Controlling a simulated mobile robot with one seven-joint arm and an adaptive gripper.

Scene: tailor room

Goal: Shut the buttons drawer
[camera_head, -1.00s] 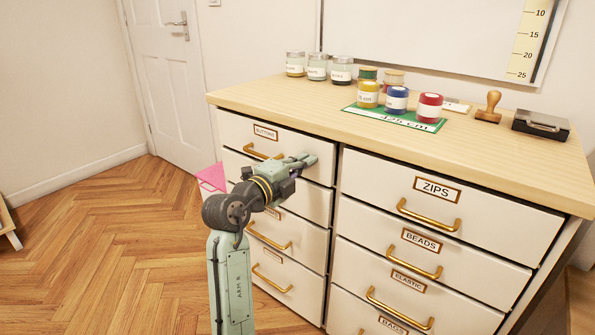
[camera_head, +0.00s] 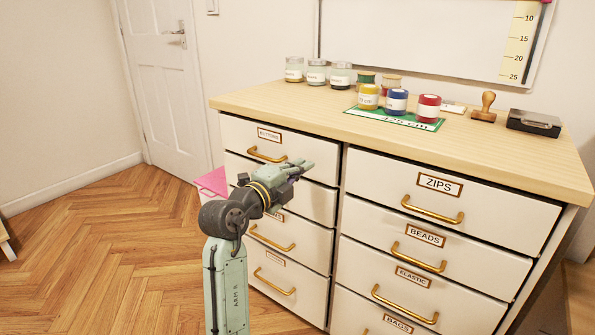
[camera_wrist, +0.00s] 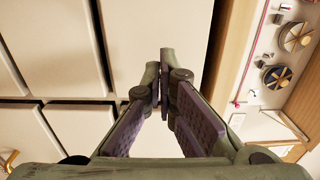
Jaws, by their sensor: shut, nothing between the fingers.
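The buttons drawer (camera_head: 318,161) is the top left drawer of the cabinet, with a small framed label and a brass handle (camera_head: 266,155). Its front looks about level with the drawer fronts below it. My gripper (camera_head: 309,166) is shut and empty, in front of the drawer's lower right part, and hides some of it. I cannot tell whether the fingertips touch the front. In the wrist view my gripper's fingers (camera_wrist: 158,82) meet before a pale drawer front (camera_wrist: 184,32), with the wooden top's edge to the right.
The zips drawer (camera_head: 390,180) is the top right one, above the beads drawer (camera_head: 350,232). Jars (camera_head: 316,73), thread spools (camera_head: 397,101), a stamp (camera_head: 487,103) and a black box (camera_head: 535,122) stand on the worktop (camera_head: 250,98). A pink object (camera_head: 213,181) is left of the cabinet.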

